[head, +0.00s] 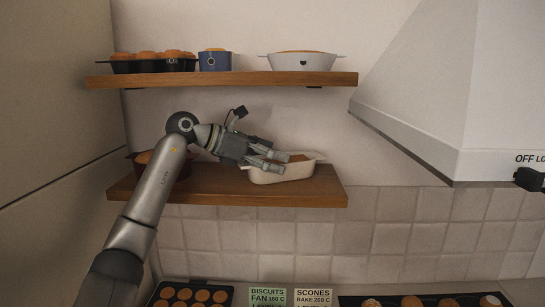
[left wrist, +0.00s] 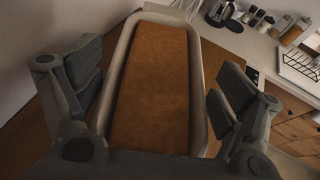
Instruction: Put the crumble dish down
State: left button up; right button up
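The crumble dish (head: 285,174) appears to be a cream oblong dish with a flat brown filling, standing upright on the lower wooden shelf (head: 220,190). It also fills the middle of the left wrist view (left wrist: 198,110). My left gripper (head: 281,161) reaches over it from the left. Its fingers are spread, one on each long side of the dish, and in the wrist view a gap shows between each finger and the rim. The gripper hides part of the dish in the head view. My right gripper is not in view.
A brown round dish (head: 182,168) stands behind my left arm on the lower shelf. The upper shelf (head: 220,79) holds a dark muffin tin (head: 150,66), a blue pot (head: 214,62) and a white dish (head: 302,63). A range hood (head: 450,100) juts out at right.

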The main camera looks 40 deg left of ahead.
aim_at(245, 162)
pick_arm(q)
jog(key=shift+r, duration=0.15)
jog(key=shift+s+a, duration=0.2)
jog(key=b+v, duration=0.2)
jog(key=v, duration=0.4)
jog(key=shift+s+r+b, duration=0.1)
jog(key=shift+s+b, duration=0.15)
jog(key=shift+b, duration=0.1)
jog(key=shift+s+a+r, duration=0.1)
jog(key=shift+s+r, duration=0.1)
